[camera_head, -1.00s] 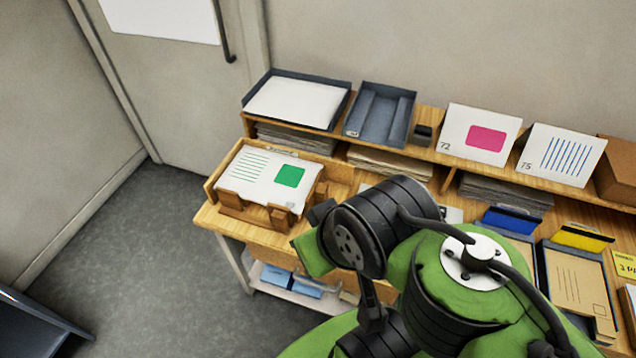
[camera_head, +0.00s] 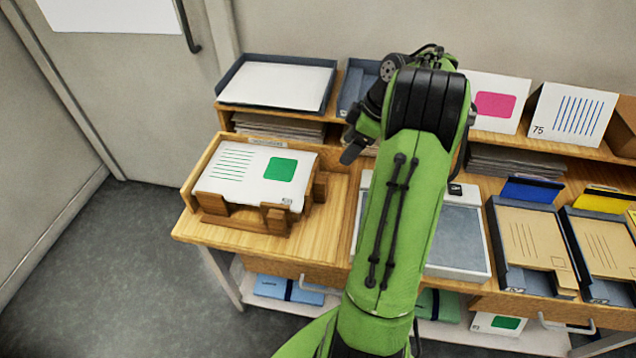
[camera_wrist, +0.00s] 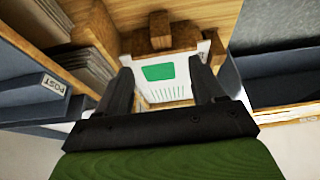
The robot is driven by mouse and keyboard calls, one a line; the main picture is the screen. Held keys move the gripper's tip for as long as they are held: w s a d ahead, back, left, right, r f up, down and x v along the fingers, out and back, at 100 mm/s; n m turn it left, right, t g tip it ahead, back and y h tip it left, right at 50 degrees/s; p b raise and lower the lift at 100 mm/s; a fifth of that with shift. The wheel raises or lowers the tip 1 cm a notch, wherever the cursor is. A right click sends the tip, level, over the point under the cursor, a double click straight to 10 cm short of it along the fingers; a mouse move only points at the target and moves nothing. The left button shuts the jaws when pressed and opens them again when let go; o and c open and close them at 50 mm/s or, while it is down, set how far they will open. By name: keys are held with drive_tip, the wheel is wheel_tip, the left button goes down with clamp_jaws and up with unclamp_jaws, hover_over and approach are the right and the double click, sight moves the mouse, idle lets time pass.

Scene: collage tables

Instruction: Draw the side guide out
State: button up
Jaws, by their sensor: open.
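A wooden tray (camera_head: 203,165) on the left of the table holds a stack of white sheets (camera_head: 236,165) with a green square and green lines. The side guide (camera_head: 320,188) appears to be the wooden piece at the stack's right side. In the wrist view, it seems to be the wooden block (camera_wrist: 160,25) beyond the green square. My gripper (camera_wrist: 161,72) is open, its two dark fingers framing the sheets, with nothing held. In the head view, a dark part of my gripper (camera_head: 352,150) shows just right of the tray, above the table; the rest is hidden behind my arm.
A shelf behind carries a grey paper tray (camera_head: 277,82) and upright cards (camera_head: 572,112). A grey flat device (camera_head: 460,240) lies right of bare wood, partly behind my arm. Envelope trays (camera_head: 530,240) stand farther right. In the wrist view, a POST-labelled tray edge (camera_wrist: 52,84) is close at left.

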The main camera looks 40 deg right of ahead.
sight(326, 179)
drive_tip(key=b+x, duration=0.5)
drive_tip(key=x, duration=1)
drive_tip(key=shift+c, duration=0.3)
clamp_jaws()
drive_tip(key=shift+s+d, duration=0.75)
drive_tip(key=shift+s, duration=0.2)
drive_tip(key=shift+s+d, duration=0.75)
drive_tip(key=shift+s, duration=0.2)
drive_tip(key=shift+o, duration=0.3)
unclamp_jaws()
drive_tip(key=shift+s, duration=0.1)
